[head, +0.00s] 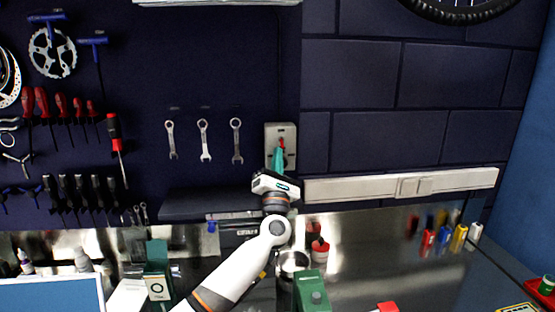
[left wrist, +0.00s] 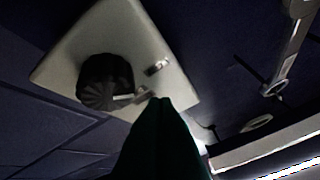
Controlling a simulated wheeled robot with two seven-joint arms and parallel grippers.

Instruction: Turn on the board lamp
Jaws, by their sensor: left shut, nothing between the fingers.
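A pale switch box (head: 271,132) is mounted on the right edge of the dark tool board. A small red part shows on its face, partly behind my fingers. In the left wrist view the box plate (left wrist: 75,50) carries a dark ribbed round knob (left wrist: 105,82) and a small metal toggle (left wrist: 145,94). My left gripper (head: 278,152) is shut and empty, its teal fingers pointing up in front of the box. In the left wrist view its fingertips (left wrist: 158,101) are beside the toggle; contact is unclear. A white bar (head: 215,2), perhaps the lamp, is cut off at the top.
Several wrenches (head: 203,140) hang left of the box. A dark shelf (head: 208,203) lies below them, and a white socket rail (head: 350,189) runs right. A green-topped item (head: 312,290) and a dark cup (head: 291,264) stand on the bench near my left arm.

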